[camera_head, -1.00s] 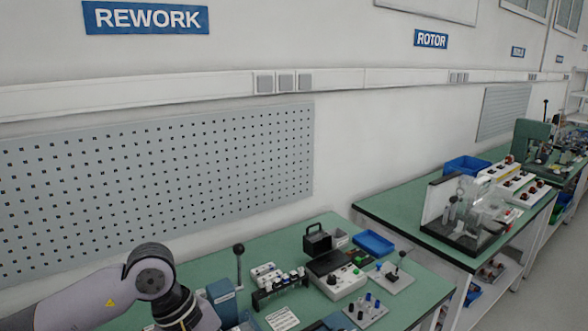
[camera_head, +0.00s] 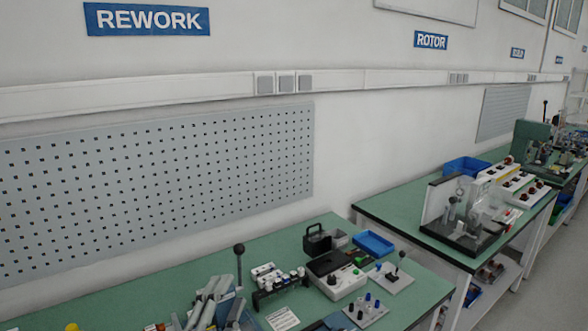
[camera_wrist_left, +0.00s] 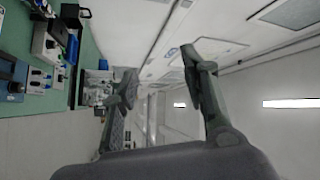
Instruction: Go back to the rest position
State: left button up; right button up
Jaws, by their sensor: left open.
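My left gripper (camera_wrist_left: 157,68) shows in the left wrist view. Its two dark grey fingers stand wide apart with nothing between them, so it is open and empty. The wrist view is turned on its side, with the green bench (camera_wrist_left: 93,45) along its left edge. The fingers are clear of the bench items, with open room beyond them. In the head view neither arm nor gripper shows. My right gripper is in no view.
The green rework bench (camera_head: 130,290) carries a white box with buttons (camera_head: 338,283), a blue tray (camera_head: 374,243), a lever with a black knob (camera_head: 239,262) and grey handled tools (camera_head: 205,303). A second bench (camera_head: 400,206) stands at the right. The pegboard wall (camera_head: 150,190) lies behind.

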pick_arm(q)
jog(key=s+a+f+n+g+y, duration=0.3)
jog(key=s+a+f+n+g, duration=0.15)
jog(key=f, duration=0.45)
jog(key=s+a+f+n+g+y, duration=0.25)
jog(key=f+n, duration=0.25)
jog(key=f, duration=0.3)
jog(key=s+a+f+n+g, duration=0.1)
jog(key=s+f+n+g, duration=0.1)
jog(key=s+f+g, duration=0.55)
jog(key=s+a+f+n+g, duration=0.1)
jog(key=s+f+n+g, duration=0.3)
jog(key=s, duration=0.7)
notch_tip(320, 180, down, 27)
jog(key=s+m+t, duration=0.1)
jog(key=m, duration=0.1)
jog(key=s+a+f, duration=0.2)
jog(key=s+f, duration=1.3)
jog(key=s, duration=0.1)
jog(key=shift+s+a+f+g+h, duration=0.15)
jog(key=shift+s+a+g+h, duration=0.2)
jog(key=shift+a+g, duration=0.1)
